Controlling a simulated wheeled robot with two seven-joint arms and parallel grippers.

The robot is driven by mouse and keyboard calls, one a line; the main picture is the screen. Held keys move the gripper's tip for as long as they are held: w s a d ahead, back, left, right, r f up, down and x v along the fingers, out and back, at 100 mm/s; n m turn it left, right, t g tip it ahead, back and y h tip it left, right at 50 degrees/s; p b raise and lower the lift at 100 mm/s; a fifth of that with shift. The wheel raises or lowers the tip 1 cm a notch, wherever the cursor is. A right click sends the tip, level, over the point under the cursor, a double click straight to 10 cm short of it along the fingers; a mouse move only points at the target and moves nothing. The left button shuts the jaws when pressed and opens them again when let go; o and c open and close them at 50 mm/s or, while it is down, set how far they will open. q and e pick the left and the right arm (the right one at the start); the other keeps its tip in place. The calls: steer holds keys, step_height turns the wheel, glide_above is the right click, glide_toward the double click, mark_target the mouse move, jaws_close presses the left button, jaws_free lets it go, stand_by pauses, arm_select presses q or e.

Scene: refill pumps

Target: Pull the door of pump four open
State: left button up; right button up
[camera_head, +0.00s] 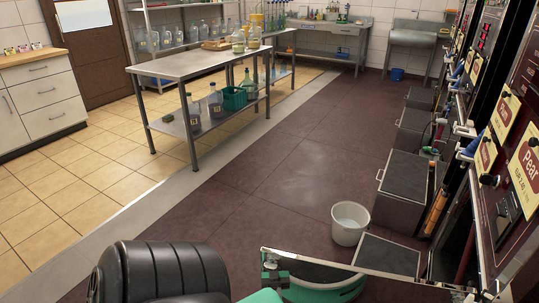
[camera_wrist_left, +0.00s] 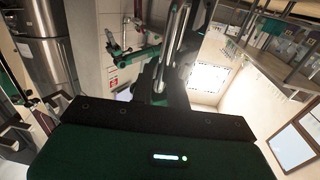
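I cannot read which one is pump four. A thin metal-edged panel (camera_head: 370,274) crosses the bottom right of the head view; I cannot tell whether it is a pump door. Black and green parts of my own arm show at the bottom of the head view. My right gripper is not seen.
A white bucket (camera_head: 349,223) stands on the dark red floor beside dark boxes (camera_head: 402,190) along the pumps. A steel table (camera_head: 196,66) with bottles stands on the left. The middle floor is clear.

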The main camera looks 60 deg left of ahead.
arm_select(q)
steer(key=v, duration=1.2)
steer(key=shift+w, duration=0.1)
